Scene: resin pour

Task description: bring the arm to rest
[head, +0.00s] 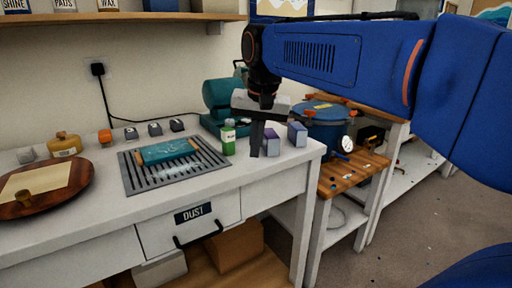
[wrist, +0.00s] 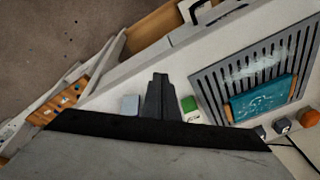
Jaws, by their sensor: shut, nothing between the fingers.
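My gripper (head: 256,140) is shut and empty. It hangs pointing down over the right end of the white workbench (head: 262,184), in front of the teal machine. In the wrist view my gripper (wrist: 157,95) shows as a dark closed wedge between a pale block and a green-capped bottle. My blue arm reaches in from the right side of the head view.
A green bottle (head: 228,137) and purple-grey blocks (head: 297,134) stand close to my gripper. A teal tray (head: 167,151) lies on the slotted grille (head: 132,181). A blue pot (head: 325,129) with a gauge stands on the wooden side stand (head: 352,176).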

